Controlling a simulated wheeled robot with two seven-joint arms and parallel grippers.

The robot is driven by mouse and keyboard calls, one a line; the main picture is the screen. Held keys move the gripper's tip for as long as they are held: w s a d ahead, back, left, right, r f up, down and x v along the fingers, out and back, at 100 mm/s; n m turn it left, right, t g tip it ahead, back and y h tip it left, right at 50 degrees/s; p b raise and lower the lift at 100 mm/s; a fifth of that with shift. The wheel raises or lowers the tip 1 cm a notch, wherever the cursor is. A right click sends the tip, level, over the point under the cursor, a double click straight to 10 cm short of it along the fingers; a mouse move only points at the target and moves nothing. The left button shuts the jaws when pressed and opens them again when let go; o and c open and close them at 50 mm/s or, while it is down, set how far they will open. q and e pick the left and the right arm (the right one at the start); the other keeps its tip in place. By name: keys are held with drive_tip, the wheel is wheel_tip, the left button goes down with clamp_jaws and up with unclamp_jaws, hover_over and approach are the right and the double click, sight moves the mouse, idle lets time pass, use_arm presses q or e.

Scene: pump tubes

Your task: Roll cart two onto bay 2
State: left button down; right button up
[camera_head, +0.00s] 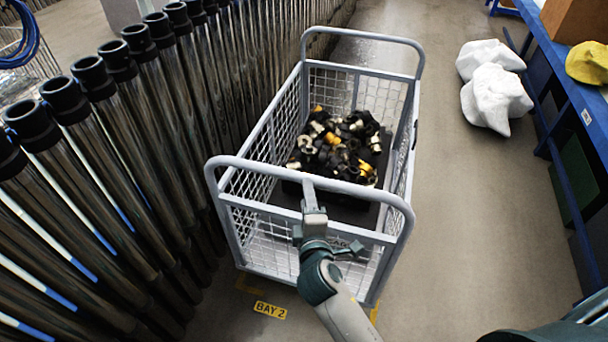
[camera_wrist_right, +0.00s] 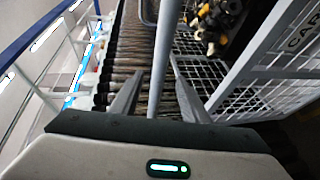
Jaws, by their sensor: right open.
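A grey wire-mesh cart (camera_head: 405,185) stands on the floor beside the row of tubes, loaded with a dark tray of black, yellow and white fittings (camera_head: 335,145). Its sign is only partly readable in the right wrist view (camera_wrist_right: 303,35), so I cannot tell its number. The yellow BAY 2 label (camera_head: 270,310) lies just in front of the cart's near end, with yellow corner marks at its near corners. My right gripper (camera_head: 309,190) is at the cart's near handle, open, with the bar running between its fingers in the wrist view (camera_wrist_right: 157,66). My left gripper is out of view.
A dense row of dark-capped metal tubes (camera_head: 120,75) stands close along the cart's left side. White sacks (camera_head: 495,90) lie on the floor at the upper right. A blue bench (camera_head: 565,75) runs along the right edge.

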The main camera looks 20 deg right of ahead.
drive_tip(key=p+x, duration=0.1)
drive_tip(key=x, duration=0.7)
drive_tip(key=shift+w+f, duration=0.15)
drive_tip(key=shift+w, duration=0.05)
